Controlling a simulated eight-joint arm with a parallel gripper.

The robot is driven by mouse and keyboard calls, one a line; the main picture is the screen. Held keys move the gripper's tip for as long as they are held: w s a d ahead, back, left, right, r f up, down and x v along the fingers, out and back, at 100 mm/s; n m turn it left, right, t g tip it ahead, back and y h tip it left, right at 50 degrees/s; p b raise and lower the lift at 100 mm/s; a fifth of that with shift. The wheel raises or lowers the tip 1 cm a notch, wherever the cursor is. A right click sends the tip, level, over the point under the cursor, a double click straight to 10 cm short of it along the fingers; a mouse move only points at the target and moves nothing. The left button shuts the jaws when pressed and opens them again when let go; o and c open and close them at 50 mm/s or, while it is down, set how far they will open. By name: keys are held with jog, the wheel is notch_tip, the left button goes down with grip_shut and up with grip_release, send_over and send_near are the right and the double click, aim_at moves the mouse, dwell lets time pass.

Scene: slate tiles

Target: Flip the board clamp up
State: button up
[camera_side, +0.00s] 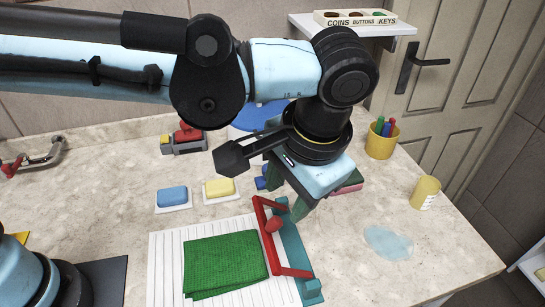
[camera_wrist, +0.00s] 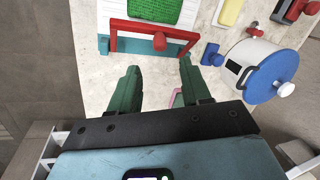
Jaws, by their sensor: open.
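The board clamp is a red bar frame (camera_side: 264,243) with a round red knob (camera_side: 273,225) on a teal base (camera_side: 296,248). It sits along the right edge of a white slatted board (camera_side: 165,260). The red frame leans from the base toward the board; its exact angle is hard to tell. A folded green cloth (camera_side: 225,264) lies on the board. In the wrist view the frame (camera_wrist: 150,28) and knob (camera_wrist: 160,41) show ahead of the fingers. My gripper (camera_side: 287,198) is open and empty, its green fingers (camera_wrist: 158,66) pointing at the clamp's base side, apart from the knob.
Yellow (camera_side: 219,188) and blue (camera_side: 172,196) sponges lie behind the board. A white pot with a blue lid (camera_wrist: 268,72) stands beside the clamp. A yellow pen cup (camera_side: 381,138), tipped yellow cup (camera_side: 426,193) and pale puddle (camera_side: 388,243) are at right. The front right counter is clear.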

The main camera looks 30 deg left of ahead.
aim_at(278, 220)
jog(key=x, duration=0.8)
grip_shut()
